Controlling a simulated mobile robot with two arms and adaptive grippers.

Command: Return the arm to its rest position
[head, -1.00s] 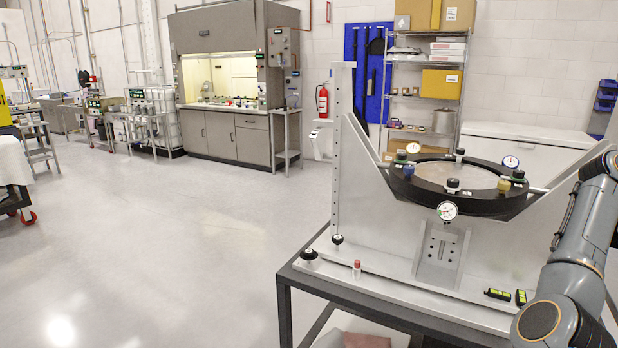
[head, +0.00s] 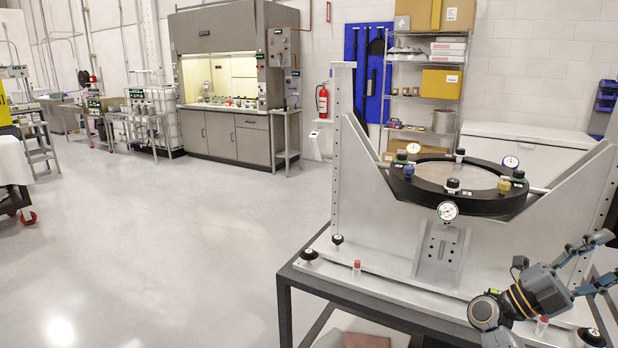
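My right arm's gripper (head: 606,261) is at the right edge in the head view, over the right end of the mirror fixture (head: 400,235). Its two fingers point right and stand apart, with nothing visible between them. Its wrist is low in front of the fixture's base plate. The black mirror ring (head: 407,186) sits in the fixture's cradle, with gauges and small knobs around it, away from the gripper. My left gripper is not in view.
The fixture stands on a dark-framed table (head: 370,313). A small red-capped piece (head: 357,267) stands on the base plate's front edge; another (head: 542,324) is close to my wrist. A black knob (head: 591,337) is at the lower right. The floor to the left is clear.

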